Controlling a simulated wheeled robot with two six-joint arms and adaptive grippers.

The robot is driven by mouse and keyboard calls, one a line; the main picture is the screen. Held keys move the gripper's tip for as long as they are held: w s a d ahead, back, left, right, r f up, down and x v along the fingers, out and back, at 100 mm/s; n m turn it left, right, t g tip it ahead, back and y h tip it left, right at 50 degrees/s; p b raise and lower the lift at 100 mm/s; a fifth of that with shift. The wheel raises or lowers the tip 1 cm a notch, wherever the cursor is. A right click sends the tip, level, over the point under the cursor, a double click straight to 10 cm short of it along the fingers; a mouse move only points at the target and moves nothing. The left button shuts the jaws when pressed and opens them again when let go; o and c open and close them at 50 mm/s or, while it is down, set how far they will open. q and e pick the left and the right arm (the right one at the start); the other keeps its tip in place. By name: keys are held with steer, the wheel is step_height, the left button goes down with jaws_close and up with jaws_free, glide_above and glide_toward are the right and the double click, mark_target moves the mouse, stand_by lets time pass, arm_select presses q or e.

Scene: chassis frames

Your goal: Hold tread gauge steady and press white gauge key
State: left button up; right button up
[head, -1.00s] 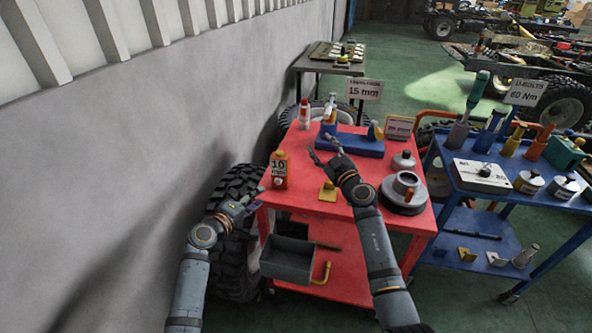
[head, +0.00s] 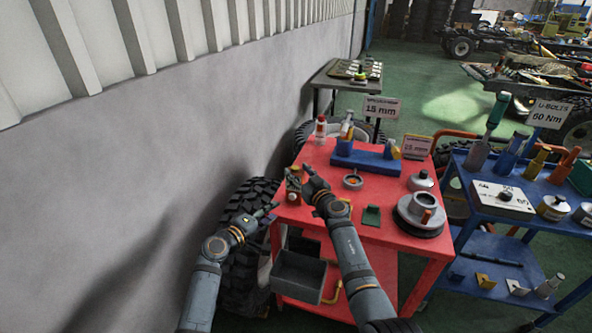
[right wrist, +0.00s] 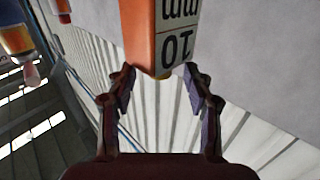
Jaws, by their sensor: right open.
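The tread gauge is an orange block with a white 10 mm label (head: 293,197), at the left edge of the red table. In the right wrist view the orange gauge (right wrist: 138,35) lies just past and between the fingertips, its label upside down. My right gripper (head: 300,178) is open around the gauge's near end, with gaps visible in the right wrist view (right wrist: 158,88). My left gripper (head: 262,216) is beside the tyre tread, below and left of the gauge; its fingers are too small to read. I cannot make out a white key.
The red table (head: 395,232) also holds a blue stand (head: 368,160), a small ring cup (head: 353,182), a green block (head: 371,215) and a grey hub (head: 422,208). A tyre (head: 240,255) stands between table and wall. A grey bin (head: 298,277) hangs below the table edge.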

steer(key=shift+x, duration=1.25)
jaws_close()
stand_by(0.4)
arm_select(q)
jaws_close()
stand_by(1.2)
